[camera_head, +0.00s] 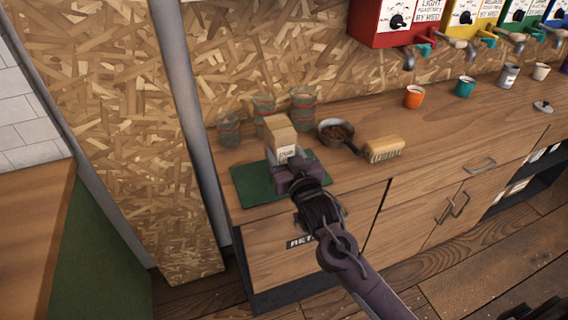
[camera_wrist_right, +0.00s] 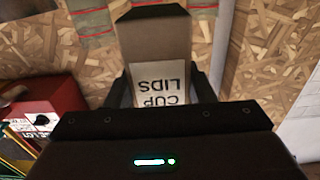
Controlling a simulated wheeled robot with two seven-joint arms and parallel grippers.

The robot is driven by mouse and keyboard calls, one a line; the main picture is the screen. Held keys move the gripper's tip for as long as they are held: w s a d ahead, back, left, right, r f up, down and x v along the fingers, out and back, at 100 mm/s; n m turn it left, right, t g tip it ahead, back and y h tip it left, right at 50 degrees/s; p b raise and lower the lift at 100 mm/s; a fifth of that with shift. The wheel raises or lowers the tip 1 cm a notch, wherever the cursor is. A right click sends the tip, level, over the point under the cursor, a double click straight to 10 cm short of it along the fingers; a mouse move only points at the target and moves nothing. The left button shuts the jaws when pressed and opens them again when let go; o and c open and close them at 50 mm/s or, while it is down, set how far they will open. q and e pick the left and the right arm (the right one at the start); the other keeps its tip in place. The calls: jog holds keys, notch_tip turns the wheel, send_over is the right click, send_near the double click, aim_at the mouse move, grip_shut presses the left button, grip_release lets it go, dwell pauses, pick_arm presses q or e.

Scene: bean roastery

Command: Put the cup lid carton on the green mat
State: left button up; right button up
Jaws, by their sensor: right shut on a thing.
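The cup lid carton (camera_head: 280,133) is a tan box with a white label, over the back part of the green mat (camera_head: 250,187) in the head view. In the right wrist view the carton (camera_wrist_right: 155,45) shows its "CUP LIDS" label upside down between the fingers. My right gripper (camera_head: 287,158) is shut on the carton. The carton looks upright; I cannot tell whether its base touches the mat. My arm and gripper hide part of the mat. My left gripper is not in view.
Several striped containers (camera_head: 303,108) stand behind the carton. A pan of beans (camera_head: 337,132) and a wooden brush (camera_head: 384,149) lie to its right.

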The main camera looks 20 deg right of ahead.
notch_tip(320, 180, down, 4)
jog(key=shift+r, duration=0.25)
jog(key=shift+f, duration=0.15)
jog(key=o, duration=1)
jog(key=shift+o, duration=0.2)
jog(key=s+b, duration=0.1)
jog(key=s, duration=1.1)
jog(key=shift+d+b, duration=0.25)
jog(key=shift+b, duration=0.05)
